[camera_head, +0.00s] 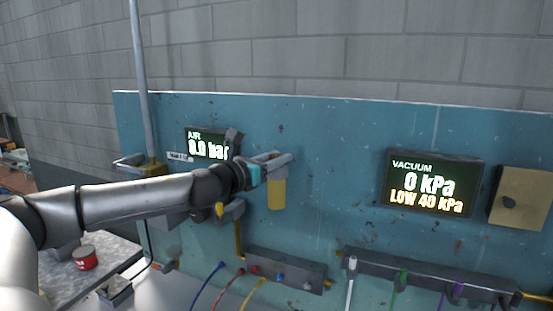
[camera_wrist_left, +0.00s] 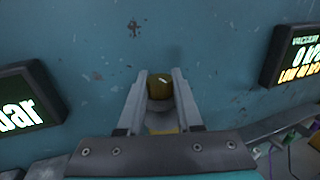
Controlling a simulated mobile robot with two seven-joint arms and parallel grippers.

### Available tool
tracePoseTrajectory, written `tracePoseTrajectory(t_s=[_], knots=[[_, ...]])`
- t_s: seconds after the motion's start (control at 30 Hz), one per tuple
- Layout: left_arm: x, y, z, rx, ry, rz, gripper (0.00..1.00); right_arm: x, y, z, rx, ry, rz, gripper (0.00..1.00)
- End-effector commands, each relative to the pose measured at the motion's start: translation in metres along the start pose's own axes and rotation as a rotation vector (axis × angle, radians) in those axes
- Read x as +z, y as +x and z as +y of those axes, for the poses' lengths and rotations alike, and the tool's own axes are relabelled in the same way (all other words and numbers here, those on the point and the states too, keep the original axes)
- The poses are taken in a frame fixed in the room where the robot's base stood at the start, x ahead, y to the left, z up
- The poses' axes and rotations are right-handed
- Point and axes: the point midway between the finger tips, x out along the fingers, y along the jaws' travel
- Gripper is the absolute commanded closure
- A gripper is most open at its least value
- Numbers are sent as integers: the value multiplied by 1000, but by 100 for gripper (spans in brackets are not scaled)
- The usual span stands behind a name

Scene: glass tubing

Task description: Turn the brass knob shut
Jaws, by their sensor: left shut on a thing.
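My left gripper (camera_head: 282,160) reaches in from the left in the head view, against the blue panel. In the left wrist view the two fingers of my left gripper (camera_wrist_left: 160,78) stand on either side of the brass knob (camera_wrist_left: 160,86) and are shut on it. The knob has a small pale mark on its face. In the head view the fingers hide the knob. A yellow cylinder (camera_head: 277,193) hangs just below the fingers. My right gripper is not in view.
The air display (camera_head: 207,145) appears to read 0.0 bar, partly hidden by my arm. The vacuum display (camera_head: 432,184) reads 0 kPa, LOW 40 kPa. A tan box (camera_head: 520,198) is at right. Coloured tubes hang from a grey manifold (camera_head: 285,268). A vertical pipe (camera_head: 142,80) rises at left.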

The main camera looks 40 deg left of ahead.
Motion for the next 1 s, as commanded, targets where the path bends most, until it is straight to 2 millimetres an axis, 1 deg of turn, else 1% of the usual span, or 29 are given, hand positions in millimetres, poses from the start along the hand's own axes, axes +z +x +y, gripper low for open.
tracePoseTrajectory(t_s=[0.03, 0.2, 0.47, 0.67, 0.87, 1.0], knots=[[0, 0, 0, -1, 0, 1, 82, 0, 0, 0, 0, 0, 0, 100], [0, 0, 0, -1, 0, 1, 100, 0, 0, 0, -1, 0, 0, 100], [-1, 0, -1, -1, 0, 1, 100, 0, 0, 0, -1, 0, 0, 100], [-2, 0, -1, 15, 1, 1, 100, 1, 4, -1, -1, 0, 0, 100], [-2, 0, -1, 73, 2, -2, 100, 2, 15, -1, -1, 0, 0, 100], [-3, 0, -2, 139, 8, 0, 100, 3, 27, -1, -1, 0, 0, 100]])
